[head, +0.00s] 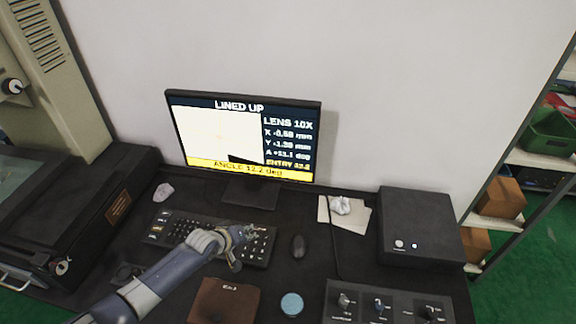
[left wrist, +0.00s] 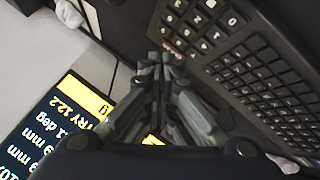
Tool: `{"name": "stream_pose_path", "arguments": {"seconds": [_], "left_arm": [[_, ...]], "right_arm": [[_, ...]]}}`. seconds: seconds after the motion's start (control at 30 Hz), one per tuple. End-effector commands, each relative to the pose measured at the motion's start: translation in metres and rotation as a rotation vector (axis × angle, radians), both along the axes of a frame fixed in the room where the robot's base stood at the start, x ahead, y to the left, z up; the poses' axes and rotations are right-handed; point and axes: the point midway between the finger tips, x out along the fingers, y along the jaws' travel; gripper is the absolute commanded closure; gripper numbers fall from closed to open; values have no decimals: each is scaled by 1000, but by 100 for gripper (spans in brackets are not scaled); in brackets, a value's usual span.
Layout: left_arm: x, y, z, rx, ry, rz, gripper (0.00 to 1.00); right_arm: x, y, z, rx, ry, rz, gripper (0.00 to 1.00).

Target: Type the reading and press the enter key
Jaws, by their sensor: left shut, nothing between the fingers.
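The black keyboard (head: 170,228) lies on the dark desk, with my left gripper (head: 247,234) over its right part, where the number keys are. In the left wrist view the closed fingertips (left wrist: 170,62) are at the number keys (left wrist: 207,18) of the keyboard (left wrist: 275,85). Contact with a key cannot be told. The fingers hold nothing. The monitor (head: 243,137) reads "LINED UP", "LENS 10X" and X, Y and A values. Its yellow bar reads "ANGLE 12.2 deg", and an "ENTRY" line seems to read 12.2. The enter key is not clear. My right gripper is not in view.
A mouse (head: 298,246) lies right of the keyboard. A brown pad (head: 225,300), a blue round item (head: 292,304) and a knob panel (head: 385,304) are in front.

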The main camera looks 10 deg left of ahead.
Motion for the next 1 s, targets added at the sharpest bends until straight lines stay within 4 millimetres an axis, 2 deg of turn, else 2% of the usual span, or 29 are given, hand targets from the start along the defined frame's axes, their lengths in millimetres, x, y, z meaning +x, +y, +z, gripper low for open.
{"name": "stream_pose_path", "arguments": {"seconds": [0.77,0.87,1.0], "left_arm": [[0,0,0,0,0,0,100],[-2,-6,7,0,-2,-5,100],[-7,-21,27,-2,-1,-7,100]], "right_arm": [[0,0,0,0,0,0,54],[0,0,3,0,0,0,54],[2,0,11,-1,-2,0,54]]}}
